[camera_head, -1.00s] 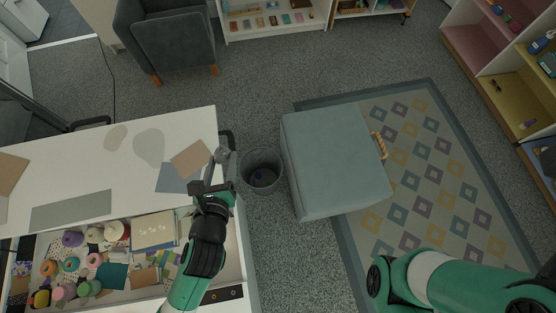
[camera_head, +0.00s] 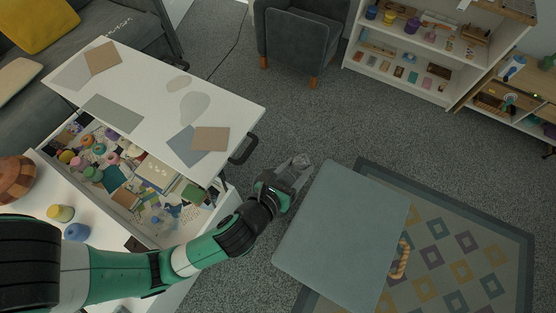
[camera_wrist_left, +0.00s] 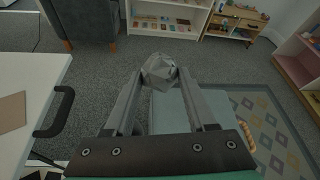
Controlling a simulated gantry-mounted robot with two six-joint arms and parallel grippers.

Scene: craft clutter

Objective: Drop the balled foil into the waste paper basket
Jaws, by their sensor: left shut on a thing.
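The balled foil (camera_head: 301,160) is a crumpled grey lump at the tips of my left gripper (camera_head: 291,174). In the left wrist view the foil (camera_wrist_left: 159,70) sits between the two fingertips (camera_wrist_left: 158,76), and the gripper is shut on it. The gripper holds it above the floor gap between the white table and the blue box. The waste paper basket is not clearly visible now; my gripper covers much of that gap. My right gripper is out of view.
The blue box (camera_head: 345,225) with a rope handle stands just right of my left gripper, partly on a patterned rug (camera_head: 460,240). The white table (camera_head: 150,100) with an open, cluttered drawer is at left. A dark armchair (camera_head: 303,35) and shelves (camera_head: 420,55) stand behind.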

